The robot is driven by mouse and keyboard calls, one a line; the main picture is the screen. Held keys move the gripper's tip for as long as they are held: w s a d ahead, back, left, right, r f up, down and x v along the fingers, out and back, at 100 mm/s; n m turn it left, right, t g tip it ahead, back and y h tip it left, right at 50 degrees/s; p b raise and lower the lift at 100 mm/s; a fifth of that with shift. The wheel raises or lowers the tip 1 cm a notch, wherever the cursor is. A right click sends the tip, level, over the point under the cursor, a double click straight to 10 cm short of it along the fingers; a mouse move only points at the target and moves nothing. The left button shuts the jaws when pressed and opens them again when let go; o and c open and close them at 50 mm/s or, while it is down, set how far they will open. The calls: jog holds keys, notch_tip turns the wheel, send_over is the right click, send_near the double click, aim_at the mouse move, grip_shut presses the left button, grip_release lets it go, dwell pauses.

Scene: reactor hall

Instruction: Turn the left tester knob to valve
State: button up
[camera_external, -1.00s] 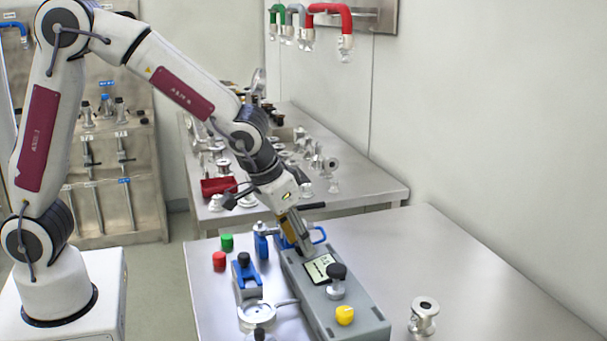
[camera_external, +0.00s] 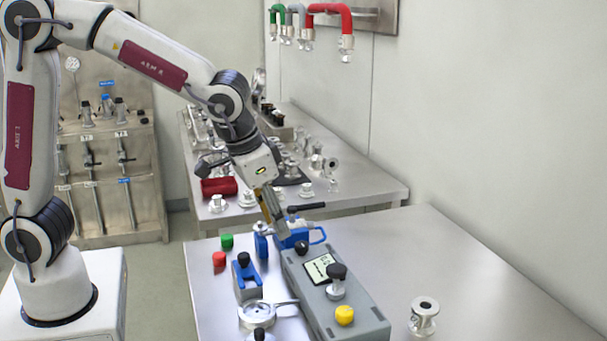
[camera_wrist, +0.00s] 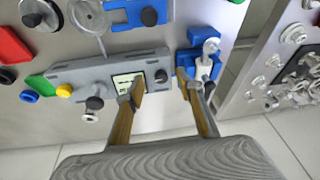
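The grey tester box (camera_external: 362,314) lies on the front table, with a display (camera_external: 319,268) on top. A small black knob (camera_external: 301,248) sits at its far end, past the display. A black-topped silver fitting (camera_external: 337,283) and a yellow cap (camera_external: 344,315) are nearer its front end. My gripper (camera_external: 277,230) is above the far end, apart from the box. In the wrist view my gripper (camera_wrist: 160,80) is open and empty, and the black knob (camera_wrist: 161,76) shows between the fingertips. Knob markings are too small to read.
Blue clamp parts (camera_external: 262,240) stand close beside the tester's far end. A blue holder (camera_external: 246,277), red cap (camera_external: 219,260), green cap (camera_external: 227,241) and round silver part (camera_external: 257,314) are left of it. A metal flange (camera_external: 424,316) stands right, with clear table around it.

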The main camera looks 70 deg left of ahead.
jog(key=s+a+r+m, duration=0.1)
jog(key=s+a+r, duration=0.1)
jog(key=s, duration=0.9)
jog(key=s+a+r+m+t+h, duration=0.1)
jog(key=s+a+r, duration=0.1)
jog(key=s, duration=0.9)
jog(key=shift+s+a+r, duration=0.35)
jog(key=shift+a+r, duration=0.05)
jog(key=shift+a, duration=0.25)
dwell(0.4)
dwell(0.3)
